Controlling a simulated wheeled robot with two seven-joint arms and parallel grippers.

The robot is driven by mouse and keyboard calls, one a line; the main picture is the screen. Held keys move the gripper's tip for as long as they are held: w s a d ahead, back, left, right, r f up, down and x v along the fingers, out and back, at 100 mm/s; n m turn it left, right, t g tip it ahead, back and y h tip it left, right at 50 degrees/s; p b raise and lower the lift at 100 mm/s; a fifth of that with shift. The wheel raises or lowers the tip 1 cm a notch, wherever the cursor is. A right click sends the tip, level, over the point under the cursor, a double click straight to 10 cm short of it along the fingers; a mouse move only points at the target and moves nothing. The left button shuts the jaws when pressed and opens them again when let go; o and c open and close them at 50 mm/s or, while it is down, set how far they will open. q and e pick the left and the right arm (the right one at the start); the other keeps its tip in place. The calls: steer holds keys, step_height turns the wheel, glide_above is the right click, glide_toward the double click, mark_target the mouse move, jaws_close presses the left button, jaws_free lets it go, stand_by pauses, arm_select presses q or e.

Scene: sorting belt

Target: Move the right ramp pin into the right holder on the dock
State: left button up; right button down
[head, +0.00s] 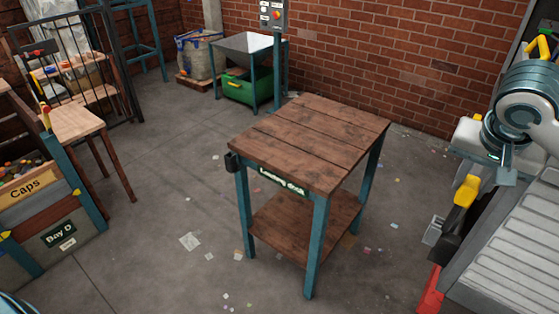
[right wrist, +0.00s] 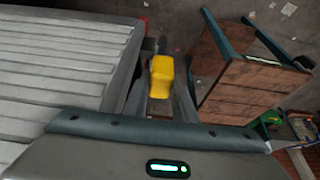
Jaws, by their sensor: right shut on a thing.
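The right ramp pin (head: 466,191) has a yellow grip and shows beside the grey ramp at the right of the head view. My right gripper (head: 474,180) is shut on it. In the right wrist view the yellow pin (right wrist: 161,76) sits between the two fingers. A dark part lies just below the yellow grip; I cannot tell whether it belongs to the pin or its mount. The loading dock (head: 310,140) is a wooden-topped table with teal legs. A black holder (head: 232,161) is on its near left corner. No second holder is visible. My left gripper is not in view.
The slatted grey ramp (head: 510,245) fills the lower right, with a red part (head: 430,292) at its edge. Open floor with paper scraps lies between ramp and dock. The dock top is bare. Bay D's bin (head: 60,237) stands at left.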

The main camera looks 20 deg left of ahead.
arm_select(q)
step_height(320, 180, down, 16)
steer(key=b, duration=1.5)
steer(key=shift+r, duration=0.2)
arm_select(e)
steer(key=s+d+f+n, duration=0.1)
steer(key=s+f, duration=0.2)
steer(key=f, duration=1)
steer(key=s+d+f+n, duration=0.1)
steer(key=s+f, duration=0.2)
steer(key=f, duration=1.1)
steer(key=s+d+f+n+y, duration=0.1)
steer(key=s+f, duration=0.2)
steer(key=f, duration=1)
steer(key=shift+f, duration=0.2)
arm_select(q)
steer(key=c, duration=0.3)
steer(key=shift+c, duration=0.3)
arm_select(e)
steer(key=shift+w, duration=0.1)
